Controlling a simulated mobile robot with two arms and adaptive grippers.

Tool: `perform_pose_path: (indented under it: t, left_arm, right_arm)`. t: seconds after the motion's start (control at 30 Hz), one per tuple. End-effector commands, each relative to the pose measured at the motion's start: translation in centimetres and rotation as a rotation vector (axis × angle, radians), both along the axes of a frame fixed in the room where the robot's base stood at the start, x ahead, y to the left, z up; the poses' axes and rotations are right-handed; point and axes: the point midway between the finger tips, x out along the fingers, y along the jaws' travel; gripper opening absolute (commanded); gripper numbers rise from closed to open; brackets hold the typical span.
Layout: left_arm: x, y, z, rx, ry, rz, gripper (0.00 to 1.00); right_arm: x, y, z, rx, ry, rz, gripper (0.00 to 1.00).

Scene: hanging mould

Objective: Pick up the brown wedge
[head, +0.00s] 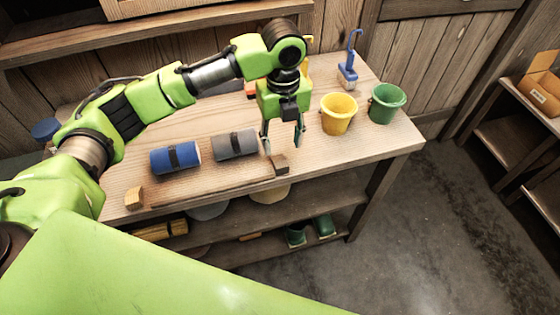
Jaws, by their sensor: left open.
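A small brown wedge (280,165) sits near the front edge of the wooden workbench, at the right end of a thin brown strip. A lighter tan wedge (134,198) sits at the strip's left end. My left gripper (283,143) is open and points down, its two fingers spread just above and behind the brown wedge. Nothing shows between the fingers. I cannot tell whether a fingertip touches the wedge. My right gripper is not in view.
A grey roll (235,144) and a blue roll (175,158) lie on the workbench (360,150) left of the gripper. A yellow bucket (338,114), a green bucket (387,103) and a blue tool (348,70) stand to the right. The bench's front right is clear.

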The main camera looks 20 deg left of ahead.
Motion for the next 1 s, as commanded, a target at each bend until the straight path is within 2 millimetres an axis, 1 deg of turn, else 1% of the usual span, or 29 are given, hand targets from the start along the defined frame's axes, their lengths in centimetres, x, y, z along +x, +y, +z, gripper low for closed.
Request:
perform_pose_path:
  t: [0.1, 0.27, 0.37, 0.47, 0.5, 0.6, 0.7, 0.9, 0.97, 1.0]
  left_arm:
    - [0.0, 0.1, -1.5, 0.0, 0.001, 0.002, 0.44]
    - [0.0, 0.1, -2.5, -0.001, 0.001, 0.001, 0.44]
    - [-0.2, 0.3, -3.5, 0.001, 0.002, 0.002, 0.44]
    - [-0.4, 0.6, -5.0, 0.002, 0.003, 0.003, 0.44]
    - [-0.4, 0.6, -5.7, 0.001, 0.002, 0.003, 0.44]
    - [-0.4, 0.6, -6.9, 0.001, 0.001, 0.001, 0.44]
    - [-0.3, 0.6, -7.4, 0.0, -0.002, 0.001, 0.44]
    - [-0.3, 0.5, -7.5, -0.001, -0.003, 0.0, 0.44]
    - [-0.3, 0.5, -7.5, -0.001, -0.003, 0.0, 0.29]
    - [-0.3, 0.5, -7.5, -0.001, -0.003, 0.0, 0.18]
  right_arm:
    - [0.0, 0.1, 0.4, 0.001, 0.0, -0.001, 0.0]
    - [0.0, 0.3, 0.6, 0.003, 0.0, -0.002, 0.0]
    - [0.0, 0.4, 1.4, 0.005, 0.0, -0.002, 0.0]
    - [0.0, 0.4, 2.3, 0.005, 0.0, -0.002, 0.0]
    - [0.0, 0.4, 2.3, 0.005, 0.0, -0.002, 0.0]
    - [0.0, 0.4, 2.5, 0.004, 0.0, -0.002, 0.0]
    - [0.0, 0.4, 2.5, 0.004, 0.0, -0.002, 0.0]
    - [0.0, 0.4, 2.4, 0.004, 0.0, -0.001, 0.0]
    - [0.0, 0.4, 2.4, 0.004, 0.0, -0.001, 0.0]
    - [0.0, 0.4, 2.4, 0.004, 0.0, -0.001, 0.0]
